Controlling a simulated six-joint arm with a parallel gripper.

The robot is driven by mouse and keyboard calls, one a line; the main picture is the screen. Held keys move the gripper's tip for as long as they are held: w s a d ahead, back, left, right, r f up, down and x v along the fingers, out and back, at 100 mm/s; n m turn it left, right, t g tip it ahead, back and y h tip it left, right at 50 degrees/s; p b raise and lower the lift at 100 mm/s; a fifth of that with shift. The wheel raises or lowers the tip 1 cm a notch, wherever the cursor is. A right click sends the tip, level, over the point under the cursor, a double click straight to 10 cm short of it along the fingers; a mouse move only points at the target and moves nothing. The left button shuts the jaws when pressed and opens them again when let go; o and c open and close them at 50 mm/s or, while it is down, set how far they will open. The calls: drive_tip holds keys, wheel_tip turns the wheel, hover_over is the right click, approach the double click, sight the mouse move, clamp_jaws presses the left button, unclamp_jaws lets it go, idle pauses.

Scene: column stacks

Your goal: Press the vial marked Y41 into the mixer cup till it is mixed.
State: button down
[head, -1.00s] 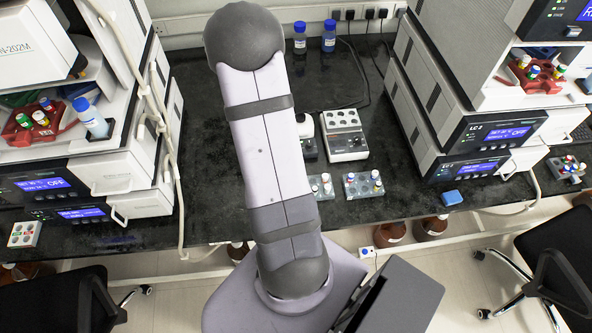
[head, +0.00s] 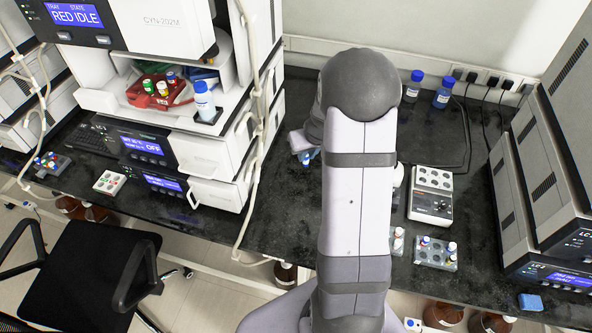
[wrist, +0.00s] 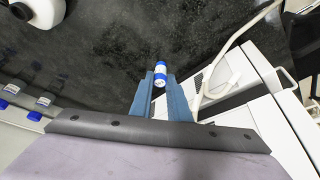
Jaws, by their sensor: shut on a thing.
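In the wrist view my gripper (wrist: 160,95) has its two blue fingers shut on a vial (wrist: 161,72) with a blue cap and a white band. The mark on it is too small to read. In the head view my gripper (head: 305,155) shows left of my arm, above the dark bench, and the vial cannot be made out clearly. A white piece that may be the mixer (head: 398,174) shows just right of my arm. My arm hides most of it, and its cup cannot be seen.
A white block with wells (head: 430,205) stands right of my arm, with a grey vial rack (head: 433,256) in front of it. A red tray with vials (head: 158,92) and a blue-capped bottle (head: 205,103) sit on the left instrument stack. Blue-capped bottles (head: 443,93) stand at the back.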

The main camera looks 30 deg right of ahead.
drive_tip(key=s+d+f+m, duration=0.1)
drive_tip(key=s+d, duration=0.1)
drive_tip(key=d, duration=0.8)
drive_tip(key=s+d+f+m+h, duration=0.1)
drive_tip(key=s+d+m, duration=0.1)
drive_tip(key=d, duration=0.8)
drive_tip(key=s+d+f+m+g+b, duration=0.1)
drive_tip(key=s+d, duration=0.3)
drive_tip(key=d, duration=0.6)
drive_tip(key=shift+d+f+m+h, duration=0.15)
drive_tip(key=shift+f+m+h, duration=0.15)
drive_tip(key=shift+f, duration=0.05)
drive_tip(key=shift+f, duration=0.1)
drive_tip(key=shift+f+b, duration=0.9)
drive_tip(key=shift+f, duration=0.95)
drive_tip(key=shift+b, duration=0.5)
